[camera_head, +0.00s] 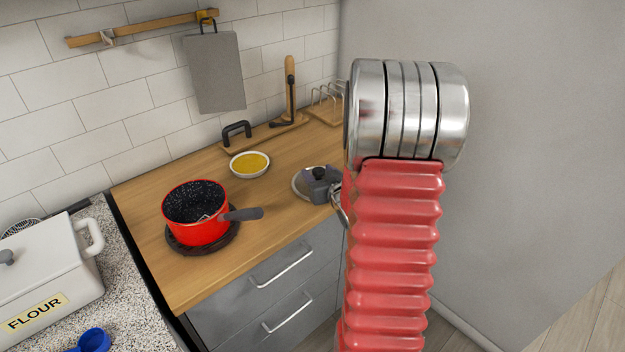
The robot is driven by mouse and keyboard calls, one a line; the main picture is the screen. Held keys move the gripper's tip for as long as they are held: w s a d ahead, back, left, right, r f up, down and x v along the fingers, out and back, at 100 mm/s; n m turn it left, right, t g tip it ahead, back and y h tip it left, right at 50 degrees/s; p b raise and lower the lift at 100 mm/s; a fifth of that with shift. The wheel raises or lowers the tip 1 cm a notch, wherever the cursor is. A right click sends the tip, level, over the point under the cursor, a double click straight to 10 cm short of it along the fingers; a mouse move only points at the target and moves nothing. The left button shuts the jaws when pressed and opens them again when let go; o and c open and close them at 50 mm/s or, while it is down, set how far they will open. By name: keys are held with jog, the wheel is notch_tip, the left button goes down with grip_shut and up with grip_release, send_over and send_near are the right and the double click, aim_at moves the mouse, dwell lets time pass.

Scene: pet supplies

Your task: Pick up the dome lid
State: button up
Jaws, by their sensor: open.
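The dome lid (316,174) lies on the wooden counter, right of the middle, with a dark knob on top and a pale rim showing at its left. A grey block-like shape covers part of its front; I cannot tell whether it is part of the lid. My red ribbed arm with its metal cuff fills the right of the view. A curved metal part of my gripper (341,205) shows at the arm's left edge, close to the lid's right side. The gripper is open; most of it is hidden behind the arm. Contact with the lid cannot be seen.
A red pot (197,229) with a grey handle stands on a dark trivet left of the lid. A bowl (250,165) with yellow contents sits behind. A toast rack (327,102) stands at the back. A white flour container (45,270) and blue scoop (93,341) are at left.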

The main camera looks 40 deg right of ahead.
aim_at(319, 170)
jog(key=shift+w+d+f, duration=0.15)
jog(key=shift+w+d, duration=0.1)
jog(key=shift+w, duration=0.15)
jog(key=c, duration=1.3)
grip_shut()
jog(key=shift+r, duration=5.05)
jog(key=shift+s, duration=0.1)
